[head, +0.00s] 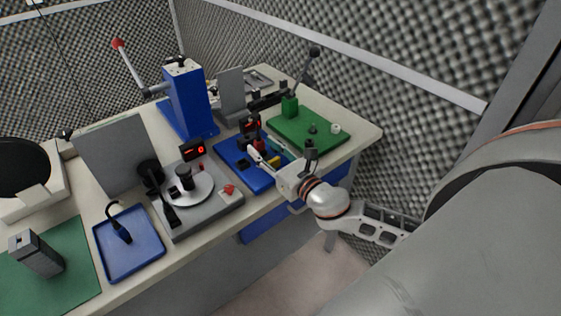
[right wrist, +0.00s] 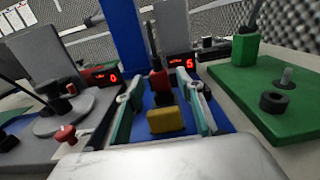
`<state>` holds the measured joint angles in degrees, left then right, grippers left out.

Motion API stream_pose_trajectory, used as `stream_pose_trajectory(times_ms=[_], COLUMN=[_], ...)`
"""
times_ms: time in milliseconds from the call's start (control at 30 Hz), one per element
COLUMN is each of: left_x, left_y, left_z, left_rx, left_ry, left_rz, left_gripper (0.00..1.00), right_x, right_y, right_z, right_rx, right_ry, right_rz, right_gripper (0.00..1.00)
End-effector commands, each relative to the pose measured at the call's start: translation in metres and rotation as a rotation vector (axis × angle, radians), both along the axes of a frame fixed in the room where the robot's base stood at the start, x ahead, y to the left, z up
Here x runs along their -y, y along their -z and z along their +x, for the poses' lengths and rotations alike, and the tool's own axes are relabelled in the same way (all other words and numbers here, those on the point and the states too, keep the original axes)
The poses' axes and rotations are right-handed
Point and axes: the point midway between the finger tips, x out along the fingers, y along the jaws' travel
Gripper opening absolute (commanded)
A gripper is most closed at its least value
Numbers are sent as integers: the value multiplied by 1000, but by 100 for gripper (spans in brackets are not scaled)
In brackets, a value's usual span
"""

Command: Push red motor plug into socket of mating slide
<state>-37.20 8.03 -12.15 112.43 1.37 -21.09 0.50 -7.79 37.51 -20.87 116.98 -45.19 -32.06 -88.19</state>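The red motor plug (right wrist: 158,84), a small red block, stands on the blue board (right wrist: 134,130) in the right wrist view, with a dark upright part above it. It also shows as a small red spot in the head view (head: 258,144). My right gripper (right wrist: 162,82) is open, its two teal-padded fingers apart on either side of the line to the plug, with gaps visible. It reaches over the blue board in the head view (head: 262,158). A yellow block (right wrist: 166,120) lies nearer, between the fingers. I cannot make out the socket or mating slide. My left gripper is not in view.
A grey turntable fixture (head: 212,208) stands left of the blue board. A green board (head: 310,142) with a lever post lies to the right. A tall blue press (head: 188,100) stands behind. A blue tray (head: 135,258) is at the front left.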

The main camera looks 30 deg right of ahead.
Motion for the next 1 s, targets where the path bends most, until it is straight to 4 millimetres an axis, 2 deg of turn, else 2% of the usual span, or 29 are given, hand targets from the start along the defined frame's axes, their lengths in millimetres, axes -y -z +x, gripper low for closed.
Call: stream_pose_trajectory(times_ms=[100, 300, 500, 700, 1000], left_x=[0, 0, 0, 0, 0], left_y=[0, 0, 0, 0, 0], left_z=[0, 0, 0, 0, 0], left_rx=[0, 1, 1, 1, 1], left_ry=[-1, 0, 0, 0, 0], left_rz=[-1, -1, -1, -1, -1], left_gripper=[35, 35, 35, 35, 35], right_x=[2, 4, 6, 7, 7], right_y=[2, 1, 1, 0, -1], right_z=[-23, -55, -79, -91, -92], right_rx=[-4, -3, -2, -1, 1], right_ry=[0, 1, 1, 0, 1], right_rz=[-1, 2, 2, 1, 1], right_gripper=[37, 37, 37, 37, 37])
